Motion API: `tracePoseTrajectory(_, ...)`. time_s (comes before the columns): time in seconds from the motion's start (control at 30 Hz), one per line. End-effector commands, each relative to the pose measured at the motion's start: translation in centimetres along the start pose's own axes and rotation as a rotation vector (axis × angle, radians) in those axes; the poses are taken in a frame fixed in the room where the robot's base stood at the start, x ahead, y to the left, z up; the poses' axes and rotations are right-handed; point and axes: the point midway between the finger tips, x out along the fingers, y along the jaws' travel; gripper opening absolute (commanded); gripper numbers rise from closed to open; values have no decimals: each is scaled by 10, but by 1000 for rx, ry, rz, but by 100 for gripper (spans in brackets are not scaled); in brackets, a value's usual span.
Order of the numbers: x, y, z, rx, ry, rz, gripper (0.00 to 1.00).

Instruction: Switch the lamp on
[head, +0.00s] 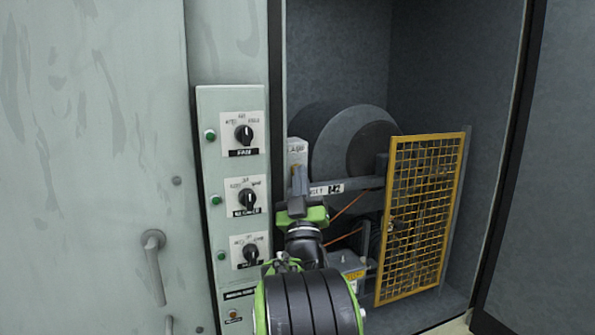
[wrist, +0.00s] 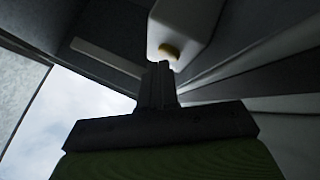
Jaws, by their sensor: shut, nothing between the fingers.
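A small pale box (head: 296,150) with a partly readable label, apparently "LAMP", sits at the left edge of the open cabinet in the head view. My gripper (head: 299,172) points up just below it, fingers together and empty. In the wrist view, a white box (wrist: 188,22) with a yellow round part (wrist: 170,50) on its lower face is right above the fingertips (wrist: 160,70). The tips look very close to the yellow part; I cannot tell whether they touch. No lit lamp shows, and the wrist view is dark.
A control panel (head: 231,105) with rotary knobs and green buttons stands left of the opening. Inside the cabinet are a round grey housing (head: 335,130), a labelled grey bar (head: 355,184) and a yellow mesh guard (head: 438,136). A door handle (head: 153,240) is at far left.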

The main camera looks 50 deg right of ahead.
Motion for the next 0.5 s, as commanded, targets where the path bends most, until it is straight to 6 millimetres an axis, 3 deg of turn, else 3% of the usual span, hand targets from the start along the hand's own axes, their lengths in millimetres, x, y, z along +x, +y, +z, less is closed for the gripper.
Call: tracePoseTrajectory(0.5, -5, 3, -3, 0, 1, 0, 0)
